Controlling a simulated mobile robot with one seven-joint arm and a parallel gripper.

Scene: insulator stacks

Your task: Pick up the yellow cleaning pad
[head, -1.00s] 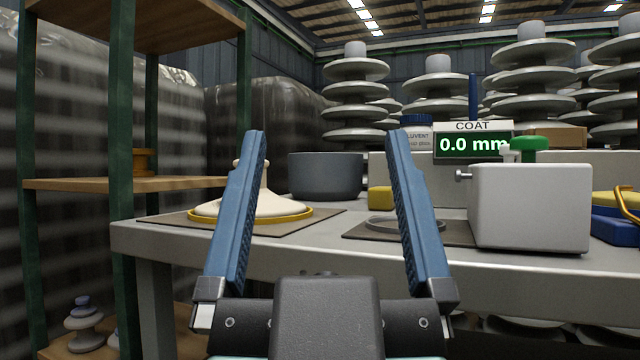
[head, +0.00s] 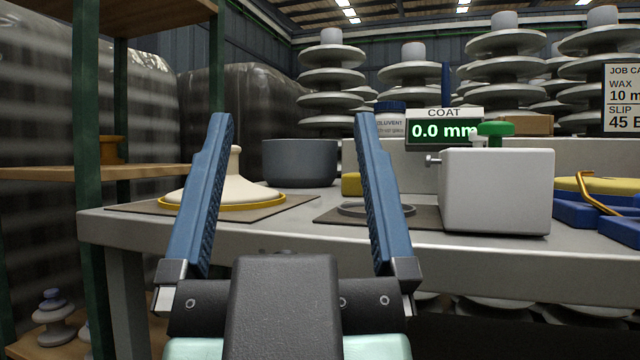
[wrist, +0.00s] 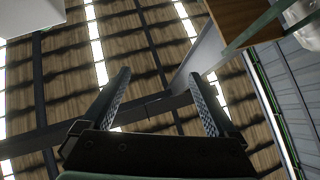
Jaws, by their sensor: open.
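A small yellow block (head: 351,184), which looks like the cleaning pad, sits on the grey table between a dark grey pot and the white panel. My right finger partly hides it in the head view. My gripper (head: 293,116) is open and empty, fingers pointing up, in front of the table's near edge. The pad shows just left of the right finger. In the wrist view my open gripper (wrist: 158,75) has only the ceiling behind it, and no pad shows there.
A cream cone (head: 235,180) on a mat stands left, the grey pot (head: 300,162) behind. A metal ring (head: 375,209) lies in front of the pad. A white box (head: 497,190) and blue trays (head: 585,212) stand right. A green-post shelf (head: 90,200) is at the left.

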